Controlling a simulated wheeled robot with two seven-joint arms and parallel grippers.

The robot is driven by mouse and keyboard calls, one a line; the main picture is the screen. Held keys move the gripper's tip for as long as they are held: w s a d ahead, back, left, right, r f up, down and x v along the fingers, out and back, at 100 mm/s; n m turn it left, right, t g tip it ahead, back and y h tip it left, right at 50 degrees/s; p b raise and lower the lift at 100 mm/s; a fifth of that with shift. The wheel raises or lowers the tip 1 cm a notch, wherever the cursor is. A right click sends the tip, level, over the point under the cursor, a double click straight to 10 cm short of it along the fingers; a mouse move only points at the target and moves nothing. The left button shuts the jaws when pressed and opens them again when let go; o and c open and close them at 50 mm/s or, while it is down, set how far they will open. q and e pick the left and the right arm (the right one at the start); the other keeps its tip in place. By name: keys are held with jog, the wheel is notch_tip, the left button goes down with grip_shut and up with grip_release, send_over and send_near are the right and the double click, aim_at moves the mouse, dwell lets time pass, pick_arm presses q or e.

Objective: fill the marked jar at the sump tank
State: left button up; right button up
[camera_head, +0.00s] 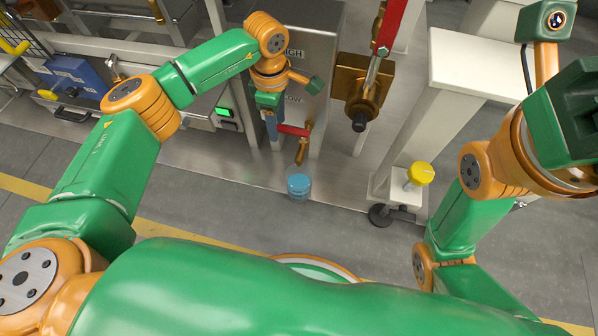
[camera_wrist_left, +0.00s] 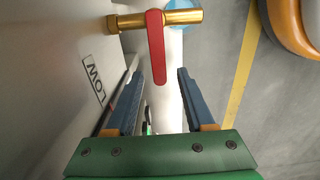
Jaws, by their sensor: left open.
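The sump tank (camera_head: 318,60) is a grey metal box marked HIGH and LOW. A brass tap (camera_head: 302,150) with a red lever (camera_head: 293,131) sticks out low on its front. A blue-topped jar (camera_head: 299,186) stands below the tap; its mark cannot be made out. My left gripper (camera_head: 271,134) is open beside the tank face, close to the lever. In the left wrist view, the red lever (camera_wrist_left: 156,48) hangs from the brass tap (camera_wrist_left: 160,20) just beyond my two open, empty fingers (camera_wrist_left: 160,73). A blue piece shows behind the tap. My right gripper's fingers are out of view.
A brass valve (camera_head: 360,88) with a long red handle (camera_head: 391,25) stands right of the tank. A white pedestal (camera_head: 440,120) and a yellow knob (camera_head: 421,173) are farther right. A blue box (camera_head: 75,80) is at far left. Grey floor in front is clear.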

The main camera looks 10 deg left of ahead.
pick_arm(q)
jog(key=shift+r, duration=0.1)
notch_tip(320, 180, up, 6)
jog(key=p, duration=0.5)
jog(key=shift+p, duration=0.4)
